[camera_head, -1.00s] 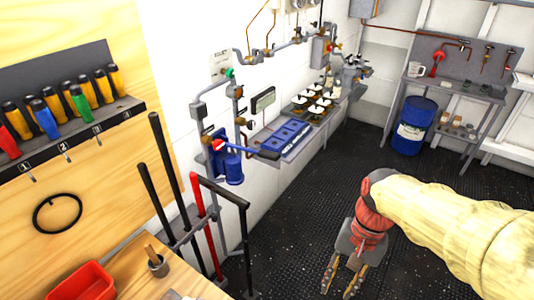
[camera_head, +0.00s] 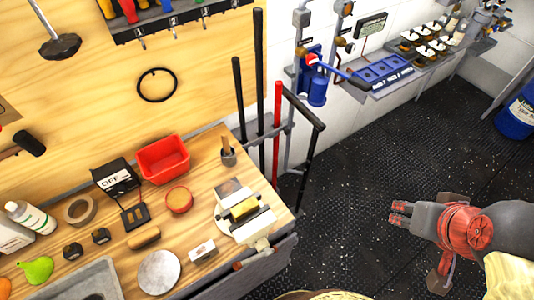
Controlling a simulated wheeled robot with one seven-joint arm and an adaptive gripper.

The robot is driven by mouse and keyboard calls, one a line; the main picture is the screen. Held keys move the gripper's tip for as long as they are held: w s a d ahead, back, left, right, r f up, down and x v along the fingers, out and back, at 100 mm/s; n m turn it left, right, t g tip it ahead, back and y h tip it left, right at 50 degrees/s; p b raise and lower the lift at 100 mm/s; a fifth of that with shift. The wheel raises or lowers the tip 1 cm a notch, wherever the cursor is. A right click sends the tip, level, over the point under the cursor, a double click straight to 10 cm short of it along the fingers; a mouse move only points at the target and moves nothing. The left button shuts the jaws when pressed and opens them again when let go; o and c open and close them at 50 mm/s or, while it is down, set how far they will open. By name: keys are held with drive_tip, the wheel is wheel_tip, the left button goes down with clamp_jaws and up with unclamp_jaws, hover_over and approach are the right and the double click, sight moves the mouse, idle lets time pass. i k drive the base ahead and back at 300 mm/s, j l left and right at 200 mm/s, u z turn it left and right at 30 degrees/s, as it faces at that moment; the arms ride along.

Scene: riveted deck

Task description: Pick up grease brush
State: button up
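A small grey pot (camera_head: 229,158) stands near the back right of the wooden workbench. A wooden handle (camera_head: 225,144) leans upright out of it and looks like the grease brush; its lower end is hidden inside the pot. My gripper (camera_head: 397,213) is at the right, over the dark floor and well apart from the bench. Its two fingers point left, with a narrow gap between the tips and nothing between them.
A red bin (camera_head: 163,158), a red round tin (camera_head: 179,200) and a vise (camera_head: 244,213) are around the pot. Upright black and red bars (camera_head: 277,135) stand beyond the bench's right end. The floor (camera_head: 350,200) between bench and gripper looks clear.

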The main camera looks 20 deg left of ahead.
sight(228, 152)
drive_tip(key=u, duration=1.3)
